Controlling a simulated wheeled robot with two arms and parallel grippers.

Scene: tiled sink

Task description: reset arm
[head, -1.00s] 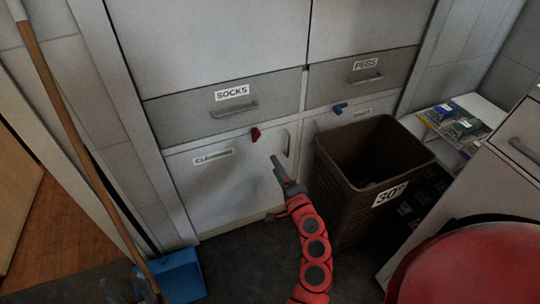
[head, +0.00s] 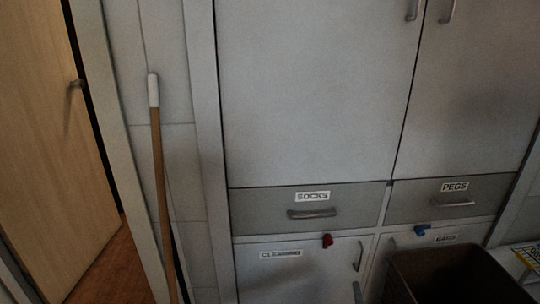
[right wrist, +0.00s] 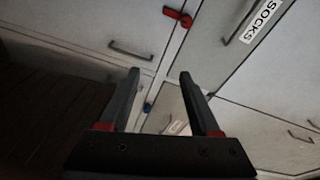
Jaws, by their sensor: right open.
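My right gripper (right wrist: 159,72) is open, with its two dark fingers apart and nothing between them in the right wrist view. In the head view only a small grey tip of it (head: 357,292) shows at the bottom edge, in front of the cupboard door labelled CLEANING (head: 281,254). The rest of the right arm is out of that view. My left gripper is in neither view.
Grey drawers labelled SOCKS (head: 345,200) and PEGS (head: 472,193) are shut. A red catch (head: 327,240) and a blue catch (head: 422,230) sit below them. A brown basket (head: 450,268) stands at lower right. A wooden pole (head: 161,180) leans at the left beside a wooden door (head: 50,130).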

